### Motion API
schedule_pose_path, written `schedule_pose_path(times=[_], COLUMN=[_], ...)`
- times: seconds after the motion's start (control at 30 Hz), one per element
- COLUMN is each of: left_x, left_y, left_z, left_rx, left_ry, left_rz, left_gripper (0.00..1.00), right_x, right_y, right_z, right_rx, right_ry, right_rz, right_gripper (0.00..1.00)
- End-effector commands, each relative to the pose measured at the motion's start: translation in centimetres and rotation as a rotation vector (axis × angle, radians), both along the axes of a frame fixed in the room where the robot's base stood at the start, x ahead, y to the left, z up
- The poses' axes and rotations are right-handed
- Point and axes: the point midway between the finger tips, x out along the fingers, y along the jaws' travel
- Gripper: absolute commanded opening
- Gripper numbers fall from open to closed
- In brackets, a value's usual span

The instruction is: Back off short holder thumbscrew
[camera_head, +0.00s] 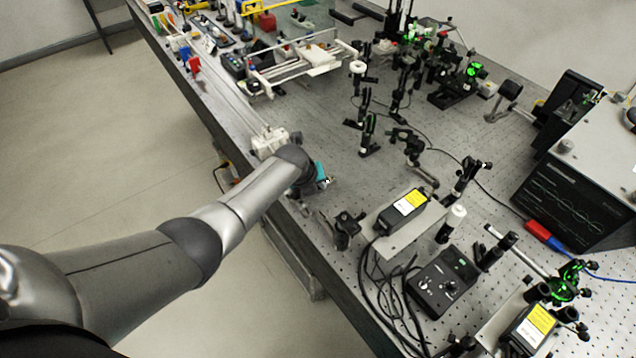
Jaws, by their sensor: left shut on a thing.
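My left gripper (325,180) is at the near edge of the optical bench, just past my grey wrist. It is low over the bench top and mostly hidden behind the wrist, with a teal part showing. It is shut on a small dark part at its tips, too small to identify. I cannot make out the short holder or its thumbscrew clearly there. A low black mount (346,228) stands apart from the gripper, nearer to me. My right gripper is not in view.
The perforated bench (320,118) carries several black post mounts (369,136) beyond the gripper. A yellow-labelled box (403,210), a black controller (440,284) with cables and a display unit (570,195) are to the right. A white block (268,143) sits beside my wrist.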

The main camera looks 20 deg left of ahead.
Motion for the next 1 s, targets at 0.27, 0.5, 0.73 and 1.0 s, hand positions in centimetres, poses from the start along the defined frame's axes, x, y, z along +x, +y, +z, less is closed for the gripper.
schedule_pose_path(times=[0.27, 0.5, 0.73, 1.0], left_x=[-0.02, -0.03, -0.05, -0.06], left_y=[0.15, 0.13, 0.13, 0.10], left_z=[-0.04, -0.05, -0.06, -0.07], left_rx=[-0.038, -0.040, -0.039, -0.040], left_ry=[-0.020, -0.019, -0.019, -0.018], left_rz=[-0.001, -0.001, -0.001, -0.002], left_gripper=[0.00, 0.00, 0.35, 0.51], right_x=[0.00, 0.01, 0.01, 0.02], right_y=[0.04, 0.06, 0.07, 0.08], right_z=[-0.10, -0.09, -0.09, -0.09], right_rx=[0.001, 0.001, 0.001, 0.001], right_ry=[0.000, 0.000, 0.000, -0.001], right_rz=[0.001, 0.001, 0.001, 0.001], right_gripper=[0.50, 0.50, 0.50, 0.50])
